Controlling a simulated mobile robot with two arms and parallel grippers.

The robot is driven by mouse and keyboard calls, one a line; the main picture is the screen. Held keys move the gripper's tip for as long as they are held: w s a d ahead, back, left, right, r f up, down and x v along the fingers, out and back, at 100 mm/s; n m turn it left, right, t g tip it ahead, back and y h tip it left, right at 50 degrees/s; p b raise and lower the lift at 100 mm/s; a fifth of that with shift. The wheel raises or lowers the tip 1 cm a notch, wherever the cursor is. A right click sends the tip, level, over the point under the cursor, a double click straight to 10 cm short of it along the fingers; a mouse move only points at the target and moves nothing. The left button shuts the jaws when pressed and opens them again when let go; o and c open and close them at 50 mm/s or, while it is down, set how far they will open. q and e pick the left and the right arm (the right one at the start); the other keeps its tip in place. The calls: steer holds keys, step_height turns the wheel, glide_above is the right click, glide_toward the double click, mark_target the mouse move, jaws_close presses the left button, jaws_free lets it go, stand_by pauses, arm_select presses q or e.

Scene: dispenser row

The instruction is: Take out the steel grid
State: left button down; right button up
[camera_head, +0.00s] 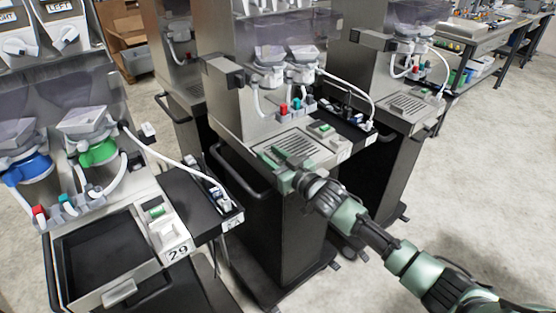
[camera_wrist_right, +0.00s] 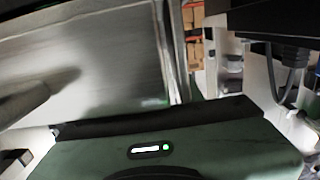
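The steel grid (camera_head: 297,145) is a slotted metal plate lying in the drip tray of the middle dispenser. My right gripper (camera_head: 275,165) is at the front left corner of that tray, next to the grid. I cannot tell whether it touches the grid. In the right wrist view, its green body (camera_wrist_right: 90,155) lies close to a large pale metal surface (camera_wrist_right: 90,70). The fingertips do not show clearly, so open or shut cannot be told. My left gripper is not in view.
The left dispenser, labelled 29, has a dark open basin (camera_head: 105,250) without a grid in it. The right dispenser has its own slotted grid (camera_head: 407,105). A push handle (camera_head: 240,180) stands left of my right gripper. A workbench (camera_head: 490,40) is at the back right, with clear floor before it.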

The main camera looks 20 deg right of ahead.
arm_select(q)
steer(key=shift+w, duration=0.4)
arm_select(e)
steer(key=shift+w, duration=0.1)
jaws_close()
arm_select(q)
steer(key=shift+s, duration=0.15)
arm_select(e)
steer(key=shift+r, duration=0.1)
stand_by(0.8)
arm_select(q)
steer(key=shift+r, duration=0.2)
arm_select(e)
steer(key=shift+r, duration=0.15)
arm_select(q)
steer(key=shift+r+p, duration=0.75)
steer(key=shift+p, duration=0.2)
arm_select(e)
steer(key=shift+r, duration=0.75)
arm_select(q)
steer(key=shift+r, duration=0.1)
arm_select(e)
steer(key=shift+w, duration=0.1)
